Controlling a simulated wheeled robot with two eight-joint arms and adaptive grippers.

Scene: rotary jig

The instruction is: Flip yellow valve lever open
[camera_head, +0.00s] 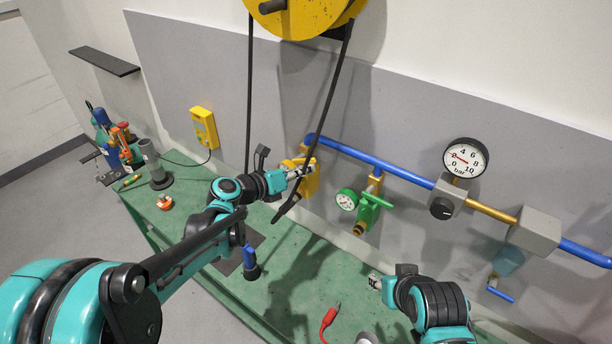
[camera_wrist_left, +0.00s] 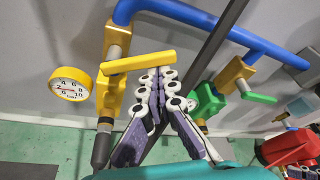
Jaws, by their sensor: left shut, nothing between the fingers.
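The yellow valve (camera_head: 311,184) hangs from the left end of the blue pipe in the head view, partly hidden by my left gripper (camera_head: 303,172). In the left wrist view the valve body (camera_wrist_left: 109,95) is upright on its brass pipe. Its yellow lever (camera_wrist_left: 138,62) sticks out sideways to the right, across the vertical pipe. My left gripper (camera_wrist_left: 160,78) is shut and empty, its fingertips just below the lever's right part; I cannot tell whether they touch. My right gripper (camera_head: 376,281) is low over the bench, its fingers too small to read.
A green valve (camera_head: 369,212) with its green gauge (camera_head: 346,199) is right of the yellow one. A yellow-rimmed gauge (camera_wrist_left: 70,85) is left of it. A dark belt (camera_head: 322,123) hangs from the yellow wheel (camera_head: 300,15) near my left gripper. A red-handled tool (camera_head: 329,319) lies on the green bench.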

